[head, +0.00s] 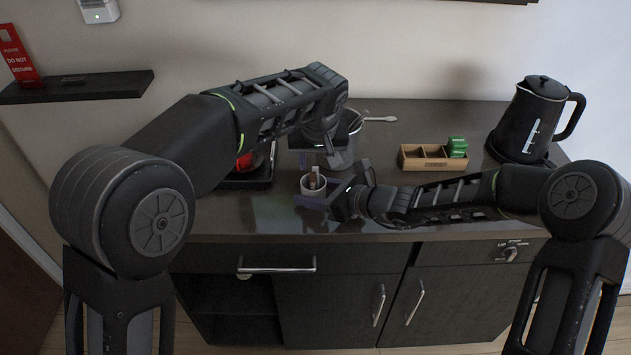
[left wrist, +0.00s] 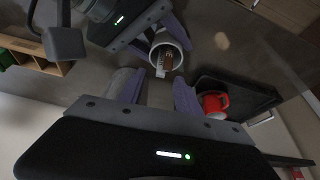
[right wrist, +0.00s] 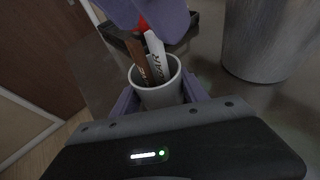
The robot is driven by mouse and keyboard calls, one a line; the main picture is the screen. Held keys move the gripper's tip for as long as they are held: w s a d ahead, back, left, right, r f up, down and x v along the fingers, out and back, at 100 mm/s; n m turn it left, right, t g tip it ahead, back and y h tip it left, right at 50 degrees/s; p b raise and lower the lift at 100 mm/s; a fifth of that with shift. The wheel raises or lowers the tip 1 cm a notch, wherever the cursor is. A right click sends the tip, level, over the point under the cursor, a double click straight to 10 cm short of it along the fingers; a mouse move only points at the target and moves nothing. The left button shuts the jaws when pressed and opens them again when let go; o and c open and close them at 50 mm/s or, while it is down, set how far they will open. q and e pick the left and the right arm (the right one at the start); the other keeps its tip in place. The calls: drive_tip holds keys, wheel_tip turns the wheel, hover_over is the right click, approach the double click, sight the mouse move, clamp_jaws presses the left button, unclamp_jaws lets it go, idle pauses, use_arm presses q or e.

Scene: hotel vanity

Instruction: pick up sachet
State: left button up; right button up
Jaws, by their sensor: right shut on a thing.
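A small white cup (head: 313,186) is held by my right gripper (head: 316,198), whose purple fingers are shut on it above the counter's front part. In the right wrist view the cup (right wrist: 158,95) holds a brown sachet (right wrist: 137,58) and a white sachet (right wrist: 156,55), both upright and sticking out above its rim. My left gripper (left wrist: 155,93) is just above the cup with its purple fingers apart and nothing clearly between them. The left wrist view looks down into the cup (left wrist: 166,50). The left fingertips are partly hidden in the head view.
A metal bucket (head: 342,158) with a spoon stands behind the grippers. A wooden box (head: 422,163) with green packets and a black kettle (head: 532,120) stand to the right. A black tray (left wrist: 245,95) with a red mug (left wrist: 214,103) is on the left. The front right counter lies under my right arm.

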use_arm(q)
drive_tip(key=shift+x, duration=1.05)
drive_tip(key=shift+c, duration=0.6)
clamp_jaws()
idle(0.4)
